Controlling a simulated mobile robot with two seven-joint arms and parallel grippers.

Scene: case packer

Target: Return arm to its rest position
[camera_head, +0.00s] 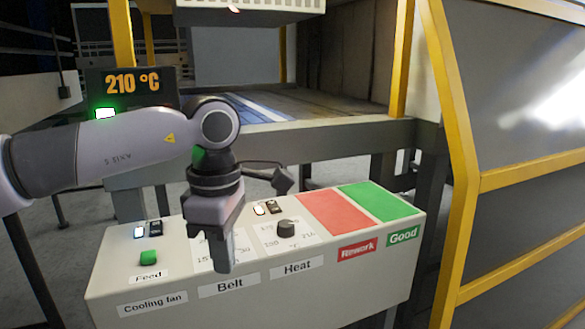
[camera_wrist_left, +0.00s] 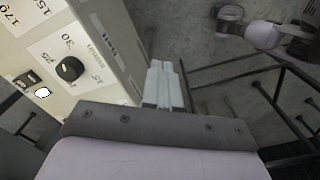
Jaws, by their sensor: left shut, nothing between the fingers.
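My left gripper (camera_head: 222,268) hangs pointing down in front of the control box (camera_head: 350,285), over its Belt section. Its fingers are together with nothing between them. In the left wrist view the closed fingers (camera_wrist_left: 163,85) point past the box's edge, with grey floor beyond. The gripper covers the Belt dial in the head view; a black knob (camera_wrist_left: 70,70) with a printed scale shows in the left wrist view, clear of the fingers. I cannot tell whether the gripper touches the box's front. My right gripper is not in view.
The box carries a green Feed button (camera_head: 149,257), a Heat knob (camera_head: 286,229), a red Rework pad (camera_head: 335,212) and a green Good pad (camera_head: 380,201). A display (camera_head: 132,86) reads 210 °C. Yellow posts (camera_head: 455,130) frame the machine at right.

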